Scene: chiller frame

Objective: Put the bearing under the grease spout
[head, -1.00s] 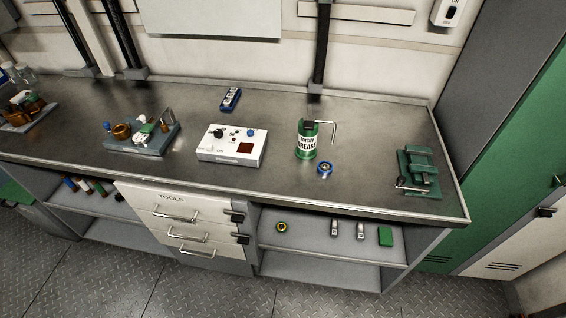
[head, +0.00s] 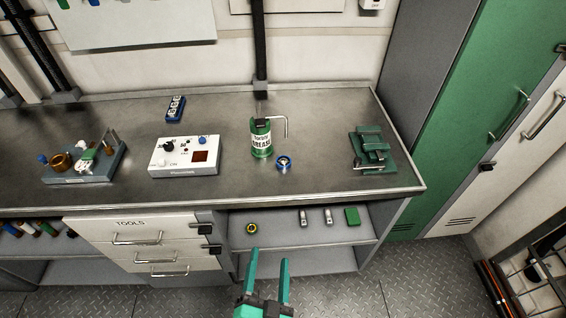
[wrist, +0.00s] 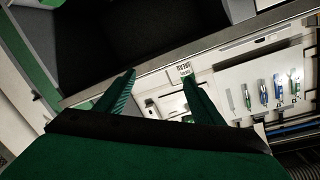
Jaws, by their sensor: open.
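A green grease can (head: 261,140) with a bent metal spout (head: 286,126) stands upright on the bench. A small blue ring with a pale centre (head: 284,163) sits on the bench in front of and below the spout. A small yellow ring with a dark centre (head: 251,229) lies on the open shelf below the bench; I cannot tell for sure which ring is the bearing. My gripper (head: 268,257) is open and empty, low in front of the shelves. In the wrist view, its green fingers (wrist: 158,76) are spread with nothing between them.
On the bench are a white control box (head: 184,156) to the left and a green vise (head: 371,152) to the right. Two metal pieces and a green block (head: 352,216) share the shelf with the yellow ring. Drawers (head: 140,247) adjoin the shelf on the left.

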